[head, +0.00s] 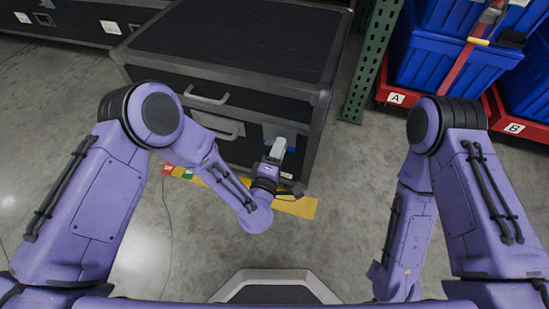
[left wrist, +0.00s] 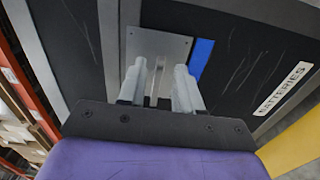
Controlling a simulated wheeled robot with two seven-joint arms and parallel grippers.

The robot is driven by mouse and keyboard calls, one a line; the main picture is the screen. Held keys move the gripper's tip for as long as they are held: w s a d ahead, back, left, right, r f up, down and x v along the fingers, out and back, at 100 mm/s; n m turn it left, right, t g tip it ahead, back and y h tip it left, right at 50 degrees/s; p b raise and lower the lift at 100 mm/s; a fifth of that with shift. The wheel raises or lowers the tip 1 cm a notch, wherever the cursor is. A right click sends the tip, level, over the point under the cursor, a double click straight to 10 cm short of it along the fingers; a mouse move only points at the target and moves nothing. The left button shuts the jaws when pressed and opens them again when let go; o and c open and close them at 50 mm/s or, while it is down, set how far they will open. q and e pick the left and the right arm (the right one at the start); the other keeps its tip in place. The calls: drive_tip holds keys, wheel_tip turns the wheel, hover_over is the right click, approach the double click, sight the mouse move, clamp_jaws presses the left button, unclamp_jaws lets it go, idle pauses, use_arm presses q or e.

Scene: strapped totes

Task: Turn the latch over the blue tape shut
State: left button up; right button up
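The latch (left wrist: 156,85) is a thin grey metal piece standing out from a square metal plate (left wrist: 160,44) on the dark front of the case, in the left wrist view. A strip of blue tape (left wrist: 201,58) lies just right of the plate. My left gripper (left wrist: 159,82) is open, with one pale finger on each side of the latch and a gap showing between. I cannot tell whether either finger touches it. In the head view my left gripper (head: 279,147) is at the case front's right part and hides the latch. My right gripper is not in view.
The black case (head: 235,45) has metal edges and a handle (head: 207,96). A "BATTERIES" label (left wrist: 284,87) is right of the tape. Yellow tape (head: 297,207) lies on the floor. A green post (head: 371,60) and blue totes (head: 430,60) stand right; the middle floor is clear.

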use_arm(q)
drive_tip(key=p+v, duration=0.1)
drive_tip(key=v, duration=0.8)
drive_tip(key=shift+w, duration=0.15)
